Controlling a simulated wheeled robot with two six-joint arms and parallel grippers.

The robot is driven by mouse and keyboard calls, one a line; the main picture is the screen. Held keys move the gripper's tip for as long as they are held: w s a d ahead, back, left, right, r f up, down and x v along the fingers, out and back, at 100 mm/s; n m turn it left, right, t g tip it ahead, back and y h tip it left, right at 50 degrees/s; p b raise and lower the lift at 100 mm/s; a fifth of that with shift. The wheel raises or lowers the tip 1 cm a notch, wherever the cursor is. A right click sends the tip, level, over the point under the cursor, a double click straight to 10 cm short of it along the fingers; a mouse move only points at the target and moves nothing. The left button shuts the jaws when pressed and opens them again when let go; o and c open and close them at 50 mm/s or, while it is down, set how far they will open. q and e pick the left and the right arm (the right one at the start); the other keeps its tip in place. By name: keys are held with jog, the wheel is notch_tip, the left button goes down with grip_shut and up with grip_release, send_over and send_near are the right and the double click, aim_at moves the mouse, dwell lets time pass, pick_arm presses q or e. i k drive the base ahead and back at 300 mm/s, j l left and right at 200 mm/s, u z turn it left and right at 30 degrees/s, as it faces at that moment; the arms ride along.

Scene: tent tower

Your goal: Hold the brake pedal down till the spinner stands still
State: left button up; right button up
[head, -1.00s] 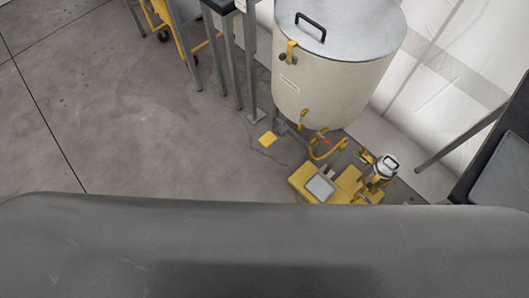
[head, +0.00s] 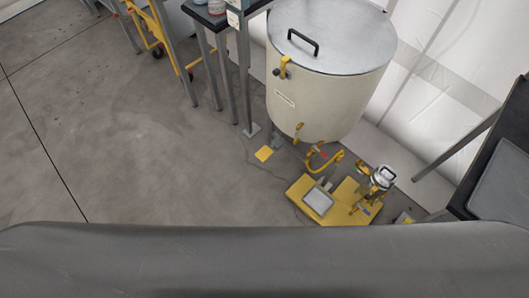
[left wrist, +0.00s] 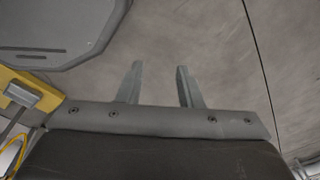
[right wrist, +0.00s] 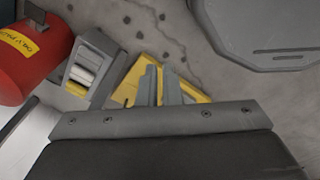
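A large cream drum (head: 320,98) with a grey lid stands at the upper right in the head view. It may be the spinner; I cannot tell whether anything inside turns. Neither gripper shows in the head view. In the left wrist view my left gripper (left wrist: 158,70) is open and empty above bare floor. In the right wrist view my right gripper (right wrist: 160,72) has its fingers close together, with nothing seen between them, in front of a yellow piece (right wrist: 125,93).
A yellow base with a grey panel (head: 318,202) and a small metal canister (head: 383,177) stand below the drum. A dark-topped table (head: 500,175) is at the right. A red cylinder (right wrist: 30,58) shows in the right wrist view. The floor at the left is clear.

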aim_at(266, 151)
jog(key=i+j+z, duration=0.1)
jog(key=i+j, duration=0.25)
jog(key=i+j+z, duration=0.15)
jog(key=i+j, duration=0.2)
jog(key=j, duration=0.15)
jog(key=i+j+z, duration=0.1)
jog(key=i+j, duration=0.25)
jog(key=j, duration=0.15)
